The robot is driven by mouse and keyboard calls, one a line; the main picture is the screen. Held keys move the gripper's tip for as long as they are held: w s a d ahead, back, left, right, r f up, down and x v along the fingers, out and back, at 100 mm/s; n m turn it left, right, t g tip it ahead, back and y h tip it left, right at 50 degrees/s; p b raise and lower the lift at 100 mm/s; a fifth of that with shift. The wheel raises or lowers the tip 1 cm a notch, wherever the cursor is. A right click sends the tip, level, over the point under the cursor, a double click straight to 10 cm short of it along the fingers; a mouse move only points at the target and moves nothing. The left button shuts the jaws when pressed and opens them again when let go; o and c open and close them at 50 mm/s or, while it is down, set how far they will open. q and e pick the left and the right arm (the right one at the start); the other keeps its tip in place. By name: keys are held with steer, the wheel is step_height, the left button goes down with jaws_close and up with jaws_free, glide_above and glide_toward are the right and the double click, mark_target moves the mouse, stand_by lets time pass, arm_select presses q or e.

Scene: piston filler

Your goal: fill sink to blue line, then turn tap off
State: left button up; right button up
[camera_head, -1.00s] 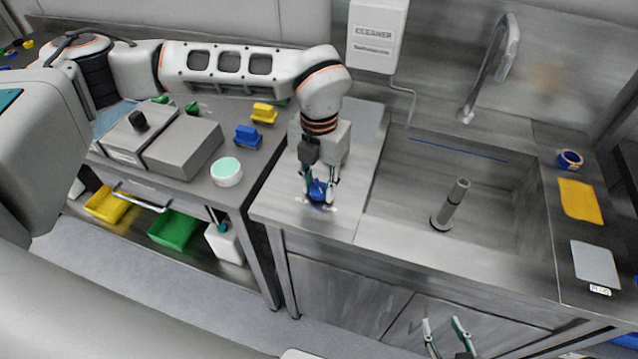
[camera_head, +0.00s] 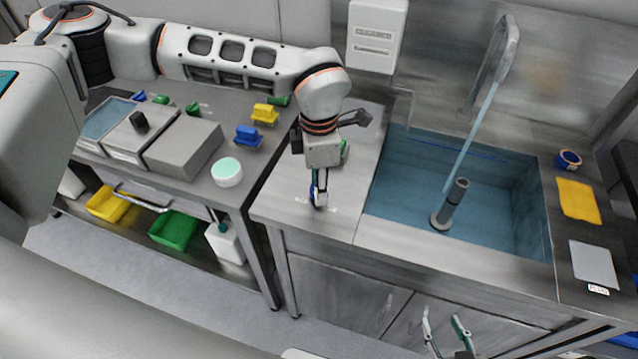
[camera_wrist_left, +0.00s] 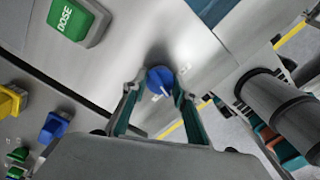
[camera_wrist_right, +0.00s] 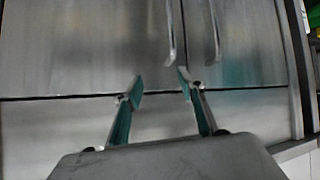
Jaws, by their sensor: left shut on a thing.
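The blue tap knob (camera_wrist_left: 160,80) sits on the steel counter left of the sink (camera_head: 400,222). My left gripper (camera_head: 318,192) points down there, its fingers closed around the knob; in the head view they mostly hide it. A water stream (camera_head: 473,135) falls from the tap (camera_head: 508,45) into the sink. Blue-tinted water (camera_head: 400,185) stands in the basin around an upright grey standpipe (camera_head: 455,203). The blue line (camera_head: 480,155) shows on the back wall; I cannot tell exactly how the water level compares. My right gripper (camera_head: 445,335) is open and empty before the cabinet doors (camera_wrist_right: 90,45).
A green DOSE button (camera_wrist_left: 75,20) is near the knob. A white cleaner dispenser (camera_head: 376,35) hangs behind. A yellow cloth (camera_head: 578,200), a blue tape roll (camera_head: 568,160) and a grey plate (camera_head: 594,264) lie right of the sink. The left bench holds grey boxes (camera_head: 182,148) and coloured blocks.

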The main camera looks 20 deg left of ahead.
arm_select(q)
steer(key=m, duration=0.4)
steer(key=shift+m, duration=0.3)
steer(key=shift+w+r+m, duration=0.1)
steer(key=shift+m, duration=0.4)
steer(key=o, duration=1.1)
step_height(320, 180, up, 12)
stand_by(0.3)
